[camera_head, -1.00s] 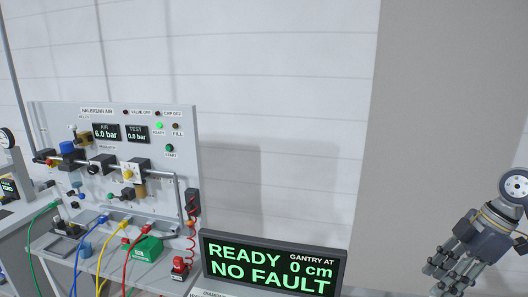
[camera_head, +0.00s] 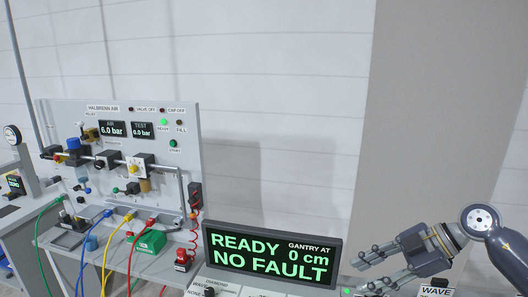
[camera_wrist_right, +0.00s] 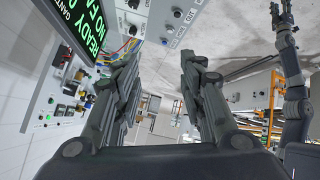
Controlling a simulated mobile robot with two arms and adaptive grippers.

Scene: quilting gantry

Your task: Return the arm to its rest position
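My right arm comes in from the right edge of the head view. Its gripper (camera_head: 362,272) points left, with its fingers apart and nothing between them, in front of the right end of the display and above the panel. In the right wrist view the two fingers of this gripper (camera_wrist_right: 160,65) also stand apart with an empty gap. In that view a grey jointed arm, apparently my left one, rises at the right edge; the state of its gripper is too small to tell. No left arm shows in the head view.
A display (camera_head: 270,257) reading READY, NO FAULT, gantry at 0 cm stands left of my right gripper. A control panel with a WAVE label (camera_head: 436,292) lies below it. An air board (camera_head: 120,150) with gauges and coloured hoses stands at left. The wall behind is bare.

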